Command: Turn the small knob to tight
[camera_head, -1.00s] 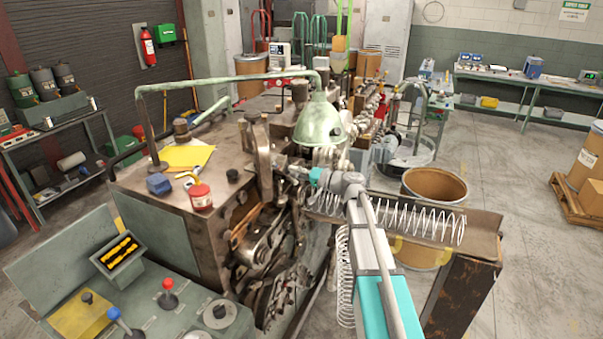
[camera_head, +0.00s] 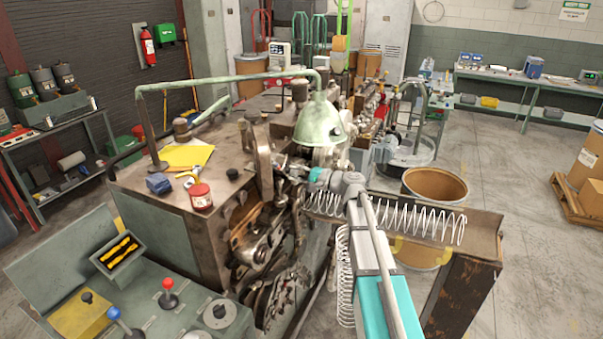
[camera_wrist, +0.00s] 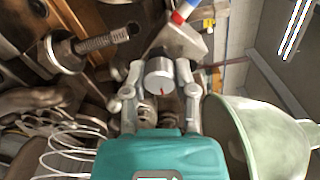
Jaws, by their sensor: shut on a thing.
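The small knob (camera_wrist: 159,78) is a silver cylinder with a red mark on its face, seen in the wrist view. The red mark points toward the bottom of that picture. My gripper (camera_wrist: 158,72) is shut on the knob, with one finger on each side of it. In the head view my gripper (camera_head: 290,166) reaches the front of the spring coiling machine (camera_head: 205,235), below the green lamp. The knob is too small or hidden to make out there.
The green lamp shade (camera_wrist: 262,138) is close on the right in the wrist view. A threaded rod (camera_wrist: 100,42) juts out at upper left. Coiled springs (camera_head: 425,222) lie on the chute beside my arm, and a barrel (camera_head: 437,186) stands behind it.

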